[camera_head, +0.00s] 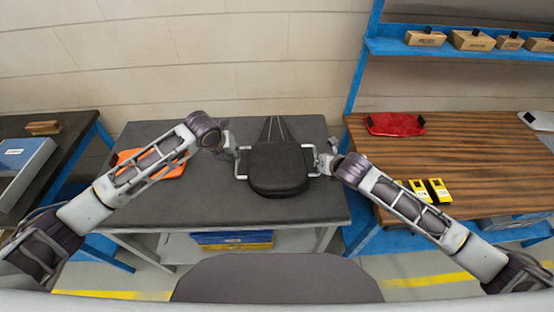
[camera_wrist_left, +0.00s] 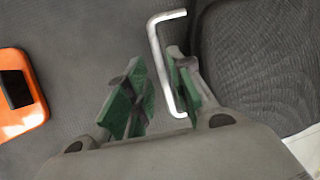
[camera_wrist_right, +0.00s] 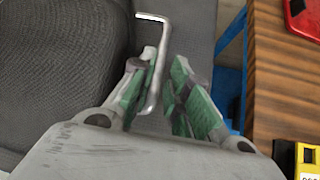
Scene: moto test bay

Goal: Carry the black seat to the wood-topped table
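The black seat (camera_head: 278,170) lies on the dark grey table (camera_head: 210,205), with a pale bracket handle on each side. My left gripper (camera_head: 235,152) is at its left handle; in the left wrist view the handle (camera_wrist_left: 155,50) stands between the parted green-padded fingers (camera_wrist_left: 155,95). My right gripper (camera_head: 322,160) is at its right handle; in the right wrist view the handle (camera_wrist_right: 162,50) lies between the parted fingers, close to the left one (camera_wrist_right: 158,95). The wood-topped table (camera_head: 470,160) stands to the right, apart from the grey table.
A red part (camera_head: 396,124) lies at the back left of the wood top, and yellow-and-black boxes (camera_head: 430,191) at its front. Its middle is clear. An orange part (camera_head: 150,163) lies left on the grey table. A blue shelf (camera_head: 460,50) with cardboard boxes hangs above the wood top.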

